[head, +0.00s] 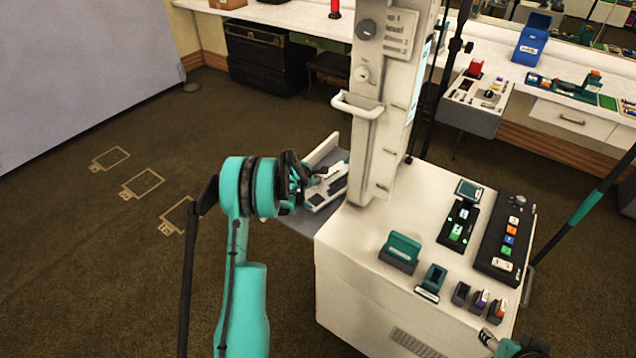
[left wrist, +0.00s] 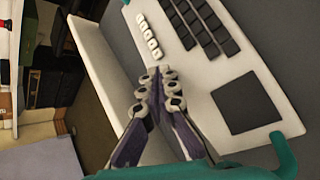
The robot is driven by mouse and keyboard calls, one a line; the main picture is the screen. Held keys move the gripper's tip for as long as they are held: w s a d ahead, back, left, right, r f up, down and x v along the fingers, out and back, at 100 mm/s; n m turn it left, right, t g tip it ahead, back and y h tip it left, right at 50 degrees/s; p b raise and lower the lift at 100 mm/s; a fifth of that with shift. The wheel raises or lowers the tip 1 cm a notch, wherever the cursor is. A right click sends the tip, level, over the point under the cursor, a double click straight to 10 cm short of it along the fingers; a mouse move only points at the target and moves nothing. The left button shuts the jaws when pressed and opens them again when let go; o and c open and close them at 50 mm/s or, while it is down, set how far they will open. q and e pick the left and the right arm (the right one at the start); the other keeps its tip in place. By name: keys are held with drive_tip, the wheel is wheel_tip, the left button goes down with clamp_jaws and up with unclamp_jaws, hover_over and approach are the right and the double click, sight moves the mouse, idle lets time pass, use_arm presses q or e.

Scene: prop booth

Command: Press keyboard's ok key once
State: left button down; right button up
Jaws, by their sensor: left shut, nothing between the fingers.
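The keyboard (head: 326,194) lies on a low grey shelf at the left side of the white console, partly hidden by my left gripper (head: 304,176). In the left wrist view the keyboard (left wrist: 200,92) is white, with dark keys (left wrist: 205,25), a dark square pad (left wrist: 249,102) and a short row of small white keys (left wrist: 148,38). My left gripper (left wrist: 163,76) is shut and empty, its tips over the keyboard's edge beside the white keys. I cannot tell whether they touch. The key markings are too small to read. My right gripper (head: 489,340) shows partly at the bottom right; its jaw state is unclear.
The white console (head: 350,250) carries a tall white column (head: 378,110) close to the keyboard's right. Several devices, including a black button panel (head: 505,240) and a teal block (head: 401,250), stand on its top. A raised pale wall (left wrist: 95,60) borders the shelf. Open floor lies left.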

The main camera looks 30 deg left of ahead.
use_arm(q)
drive_tip(key=shift+r+p, duration=0.3)
drive_tip(key=shift+r, duration=0.4)
drive_tip(key=shift+r, duration=0.1)
drive_tip(key=shift+r+p, duration=1.45)
drive_tip(key=shift+r, duration=1)
drive_tip(key=shift+f, duration=0.1)
